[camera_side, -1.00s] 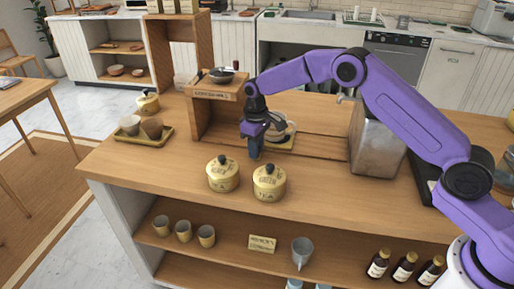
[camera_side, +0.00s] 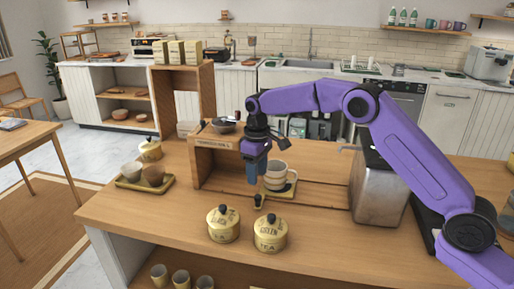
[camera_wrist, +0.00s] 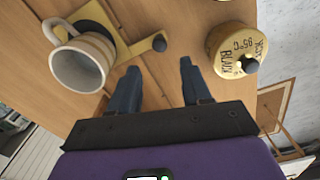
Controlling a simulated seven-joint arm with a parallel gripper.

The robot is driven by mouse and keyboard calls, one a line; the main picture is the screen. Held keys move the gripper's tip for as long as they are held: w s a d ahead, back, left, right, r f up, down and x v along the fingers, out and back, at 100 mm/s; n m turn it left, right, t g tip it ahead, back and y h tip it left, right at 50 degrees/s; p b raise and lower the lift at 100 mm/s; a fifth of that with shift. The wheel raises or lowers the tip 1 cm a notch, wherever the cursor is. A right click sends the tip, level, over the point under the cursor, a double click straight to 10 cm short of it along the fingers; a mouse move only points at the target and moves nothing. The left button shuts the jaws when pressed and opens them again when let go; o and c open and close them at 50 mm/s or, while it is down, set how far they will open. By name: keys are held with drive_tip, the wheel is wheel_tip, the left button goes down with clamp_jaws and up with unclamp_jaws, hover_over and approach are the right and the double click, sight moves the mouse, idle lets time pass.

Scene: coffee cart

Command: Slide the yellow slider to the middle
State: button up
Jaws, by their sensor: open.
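The yellow slider is a flat yellow plate (camera_side: 291,188) with a thin arm ending in a dark knob (camera_side: 258,199). A cream mug (camera_side: 277,175) stands on it. In the wrist view the slider arm (camera_wrist: 143,45) and knob (camera_wrist: 160,45) lie just beyond my fingertips, and the mug (camera_wrist: 82,62) is at the left. My gripper (camera_side: 253,180) points down above the knob, just left of the mug. In the wrist view my gripper (camera_wrist: 158,78) is open, its two fingers apart with nothing between them.
A slotted wooden counter (camera_side: 330,222) carries the slider. Two yellow tins, a left one (camera_side: 223,226) and a right one (camera_side: 270,235), stand in front. A wooden box (camera_side: 215,165) stands left, a metal container (camera_side: 378,190) right. A tray with cups (camera_side: 130,186) sits far left.

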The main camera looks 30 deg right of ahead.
wheel_tip(320, 180, up, 8)
idle(0.4)
drive_tip(key=shift+s, duration=0.1)
drive_tip(key=s+a+r+n, duration=0.2)
drive_tip(key=s+n, duration=0.1)
drive_tip(key=s, duration=1.9)
drive_tip(key=s+d+f+n, duration=0.1)
drive_tip(key=s+d+f, duration=0.1)
drive_tip(key=s+d, duration=0.4)
drive_tip(key=s+d+f+n, duration=0.2)
drive_tip(key=s+d, duration=0.3)
drive_tip(key=s, duration=1.1)
drive_tip(key=shift+s+d+f+n, duration=0.25)
drive_tip(key=shift+d+f+n, duration=0.1)
drive_tip(key=shift+f, duration=0.4)
